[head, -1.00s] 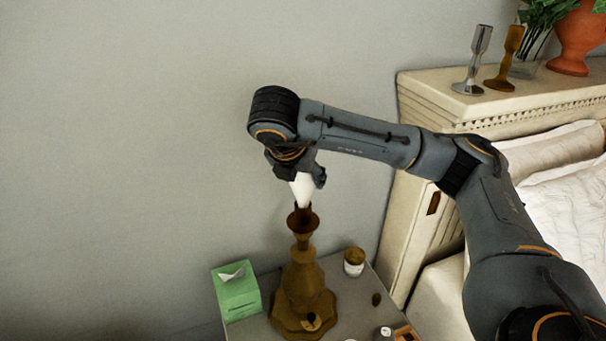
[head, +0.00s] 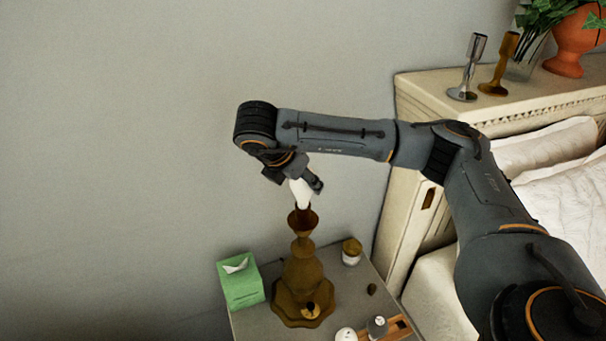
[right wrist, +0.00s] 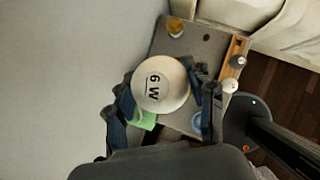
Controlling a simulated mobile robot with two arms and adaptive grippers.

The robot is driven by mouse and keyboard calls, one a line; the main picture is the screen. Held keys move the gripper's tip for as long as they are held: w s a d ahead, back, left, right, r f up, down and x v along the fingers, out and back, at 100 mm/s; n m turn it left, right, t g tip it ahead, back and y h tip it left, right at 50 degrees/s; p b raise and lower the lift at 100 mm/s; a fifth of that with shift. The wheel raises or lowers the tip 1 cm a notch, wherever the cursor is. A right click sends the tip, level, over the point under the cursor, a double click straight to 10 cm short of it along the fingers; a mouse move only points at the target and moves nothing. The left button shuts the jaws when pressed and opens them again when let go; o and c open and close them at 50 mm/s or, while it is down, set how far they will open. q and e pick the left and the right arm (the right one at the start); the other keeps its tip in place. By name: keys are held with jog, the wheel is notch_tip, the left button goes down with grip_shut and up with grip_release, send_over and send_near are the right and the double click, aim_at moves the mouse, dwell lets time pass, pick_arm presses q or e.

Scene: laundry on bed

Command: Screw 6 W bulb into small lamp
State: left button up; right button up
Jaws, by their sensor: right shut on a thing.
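The white bulb marked "6 W" (right wrist: 160,84) is in my right gripper (head: 300,180), whose fingers are shut around it. The bulb also shows in the head view (head: 301,193), tilted a little, directly over the small lamp. The brass-coloured lamp (head: 303,272) stands upright on the bedside table. The bulb's lower end is at the mouth of the lamp's cup-shaped top (head: 303,222); I cannot tell if the threads have met. In the right wrist view the bulb and gripper hide the lamp. My left gripper is in no view.
A green tissue box (head: 240,281) stands left of the lamp on the grey table (head: 255,323). A jar (head: 351,252), small bottles and a wooden tray (head: 399,328) are to the right. The headboard (head: 410,150) and bed are further right.

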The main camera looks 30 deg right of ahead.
jog(key=shift+r+m+g+p, duration=0.2)
jog(key=shift+m+g+p, duration=0.3)
jog(key=shift+p, duration=0.6)
jog(key=shift+m+g+p, duration=0.4)
jog(key=shift+m+p, duration=0.6)
jog(key=shift+p, duration=0.25)
jog(key=shift+f, duration=0.2)
jog(key=shift+r+m+g+p, duration=0.15)
jog(key=shift+m+g+p, duration=0.25)
jog(key=shift+m+p, duration=0.25)
jog(key=m+g, duration=0.1)
jog(key=m, duration=0.1)
jog(key=shift+m, duration=0.35)
